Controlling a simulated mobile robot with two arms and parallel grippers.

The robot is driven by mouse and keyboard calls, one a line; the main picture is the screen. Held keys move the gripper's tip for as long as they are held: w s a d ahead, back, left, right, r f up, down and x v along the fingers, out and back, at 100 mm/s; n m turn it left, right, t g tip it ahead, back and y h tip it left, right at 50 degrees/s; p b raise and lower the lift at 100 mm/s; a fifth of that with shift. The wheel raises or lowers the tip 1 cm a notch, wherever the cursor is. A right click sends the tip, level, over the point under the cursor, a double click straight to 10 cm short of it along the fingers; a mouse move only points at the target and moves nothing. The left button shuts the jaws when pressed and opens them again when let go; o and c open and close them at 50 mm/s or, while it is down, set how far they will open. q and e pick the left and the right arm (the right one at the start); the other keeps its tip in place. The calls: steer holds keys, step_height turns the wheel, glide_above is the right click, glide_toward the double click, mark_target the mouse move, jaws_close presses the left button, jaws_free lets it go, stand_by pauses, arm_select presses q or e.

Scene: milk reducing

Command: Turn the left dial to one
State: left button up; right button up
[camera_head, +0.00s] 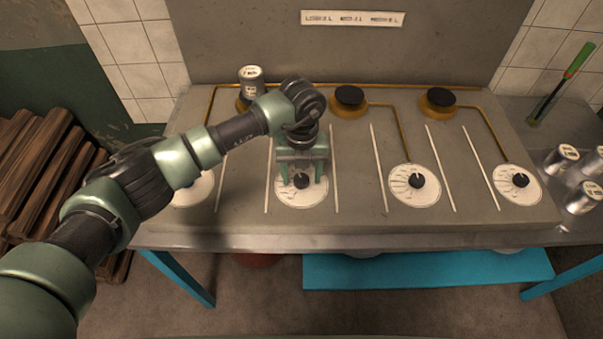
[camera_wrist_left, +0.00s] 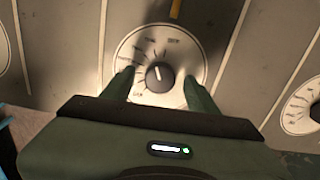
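Several round white dials with black knobs line the front of the grey stove top. The leftmost dial (camera_head: 193,190) is partly hidden under my left arm. My left gripper (camera_head: 302,181) is over the second dial from the left (camera_head: 302,199). In the left wrist view, my left gripper (camera_wrist_left: 160,90) is open, with one finger on each side of that dial's black knob (camera_wrist_left: 160,77). The fingers appear apart from the knob. The knob's pale mark points up and slightly left in that view. The dial's small lettering is not legible. My right gripper is not in view.
A can (camera_head: 251,80) stands on the left burner. Two black burners (camera_head: 350,98) (camera_head: 438,101) are bare. Several cans (camera_head: 585,197) and a green-handled tool (camera_head: 573,66) are at the right. Two more dials (camera_head: 414,197) (camera_head: 517,192) lie right of the gripper. Raised pale strips separate the dials.

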mark_target(301, 179)
arm_select(q)
step_height(301, 179, up, 8)
steer(key=shift+f+b, duration=0.1)
steer(key=shift+b, duration=0.75)
steer(key=shift+f, duration=0.1)
